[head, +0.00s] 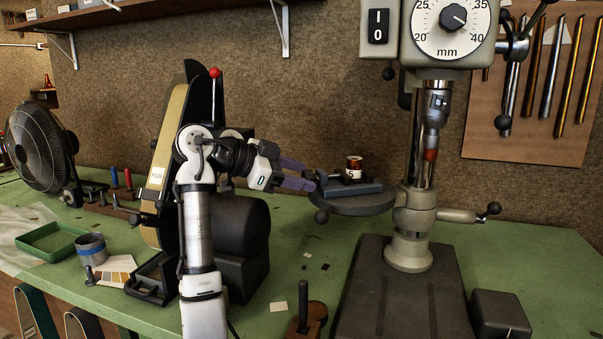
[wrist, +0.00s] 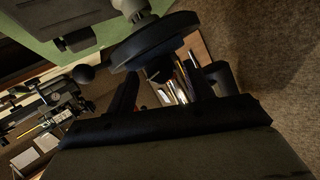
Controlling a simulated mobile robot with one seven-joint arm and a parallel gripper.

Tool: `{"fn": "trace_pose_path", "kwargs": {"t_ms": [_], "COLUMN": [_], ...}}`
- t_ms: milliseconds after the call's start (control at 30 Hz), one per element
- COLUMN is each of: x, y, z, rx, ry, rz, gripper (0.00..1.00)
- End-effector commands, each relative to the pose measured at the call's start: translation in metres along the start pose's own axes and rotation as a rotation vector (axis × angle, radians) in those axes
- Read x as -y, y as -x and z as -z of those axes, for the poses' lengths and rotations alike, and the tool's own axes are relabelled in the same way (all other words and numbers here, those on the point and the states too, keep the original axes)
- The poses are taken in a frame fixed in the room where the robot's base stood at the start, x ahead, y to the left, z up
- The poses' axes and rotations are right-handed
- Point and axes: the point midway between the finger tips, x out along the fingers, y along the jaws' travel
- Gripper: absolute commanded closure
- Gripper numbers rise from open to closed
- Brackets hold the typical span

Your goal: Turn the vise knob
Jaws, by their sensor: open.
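The small dark vise (head: 362,189) sits on the round drill press table (head: 352,207), with a brown jar with a pale label (head: 354,168) on it. My gripper (head: 309,179) is at the vise's left end, fingers apart and pointing at it. In the wrist view my gripper (wrist: 161,78) shows its two dark fingers spread. A dark rounded piece (wrist: 158,70), which looks like the vise knob, shows between the fingertips. I cannot tell whether either finger touches it. In the head view the knob is hard to make out near the fingertips.
The drill press column (head: 410,229) stands right of the vise. The belt sander (head: 165,160) stands behind my arm.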

Motion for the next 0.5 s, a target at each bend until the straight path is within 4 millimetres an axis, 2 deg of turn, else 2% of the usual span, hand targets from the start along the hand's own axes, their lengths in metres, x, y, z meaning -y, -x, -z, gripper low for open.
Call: {"fn": "trace_pose_path", "kwargs": {"t_ms": [133,400,433,500], "x": [-0.0001,-0.0001,-0.0001,-0.0001], "y": [-0.0093,-0.011,-0.0109,-0.0108], "z": [0.0004,0.0001,0.0001,0.0001], "rx": [-0.002,-0.001,-0.001,-0.001], "ry": [0.0,0.0,0.0,0.0], "rz": [0.0,0.0,0.0,0.0], "gripper": [0.48,0.48,0.49,0.58]}}
